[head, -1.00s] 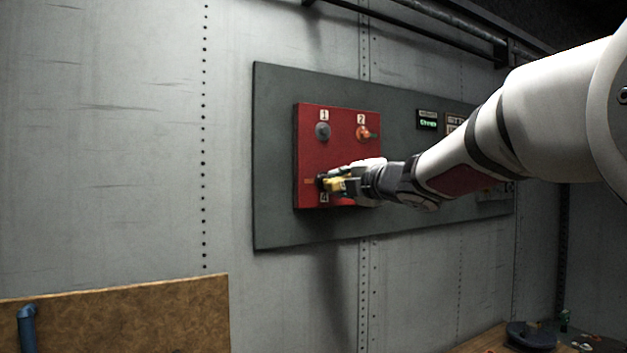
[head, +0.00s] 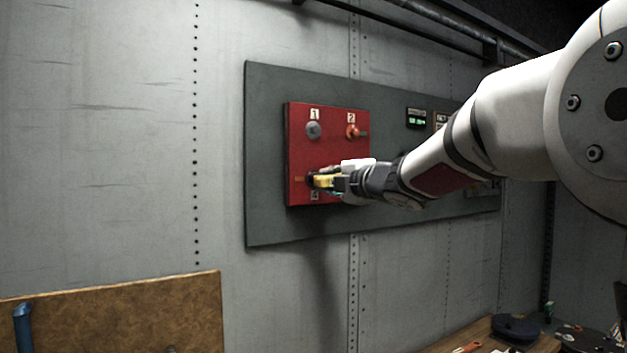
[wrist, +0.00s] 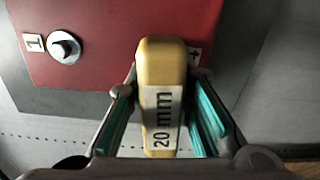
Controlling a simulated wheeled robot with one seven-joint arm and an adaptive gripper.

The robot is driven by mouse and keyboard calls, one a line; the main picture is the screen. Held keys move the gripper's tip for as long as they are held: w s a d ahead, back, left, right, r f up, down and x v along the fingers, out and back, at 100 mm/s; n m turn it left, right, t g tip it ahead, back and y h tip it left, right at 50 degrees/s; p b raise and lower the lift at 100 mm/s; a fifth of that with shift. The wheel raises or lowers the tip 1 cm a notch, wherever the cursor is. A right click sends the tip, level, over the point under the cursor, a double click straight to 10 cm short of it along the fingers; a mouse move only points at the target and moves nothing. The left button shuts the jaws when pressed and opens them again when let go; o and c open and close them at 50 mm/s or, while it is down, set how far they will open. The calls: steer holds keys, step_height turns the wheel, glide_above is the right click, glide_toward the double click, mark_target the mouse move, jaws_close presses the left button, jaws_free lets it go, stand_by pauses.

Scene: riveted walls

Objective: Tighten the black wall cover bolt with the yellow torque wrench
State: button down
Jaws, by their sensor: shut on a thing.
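A yellow tool (head: 324,181), the torque wrench, is between the fingers of my gripper (head: 338,183), at the lower left of the red wall cover. In the wrist view the tool (wrist: 161,95) carries a "20 mm" label and stands between the teal finger pads (wrist: 163,120). Its far end meets the cover beside the "4" label. A small dark bolt (head: 311,180) shows just left of the tool above the "4" in the head view. The tool hides that bolt in the wrist view, so I cannot tell how fully it is seated.
The red cover (head: 297,150) is on a dark grey wall panel (head: 265,150). It has a grey bolt (head: 313,131) at "1" and an orange-red bolt (head: 352,131) at "2". A brown board (head: 120,315) stands lower left. A cluttered bench (head: 455,340) is lower right.

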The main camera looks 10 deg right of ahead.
steer(key=shift+r+m+p, duration=0.2)
steer(key=shift+m+p, duration=2.05)
steer(key=shift+m, duration=0.25)
stand_by(0.8)
steer(key=shift+m+p, duration=0.65)
steer(key=shift+m, duration=0.55)
steer(key=shift+m, duration=0.5)
steer(key=shift+s+f, duration=0.1)
steer(key=shift+s, duration=0.15)
steer(key=shift+s+d, duration=0.25)
steer(key=shift+s, duration=0.3)
steer(key=shift+s+d+f, duration=0.1)
steer(key=shift+s, duration=0.1)
steer(key=shift+s+d, duration=0.1)
steer(key=shift+s, duration=0.35)
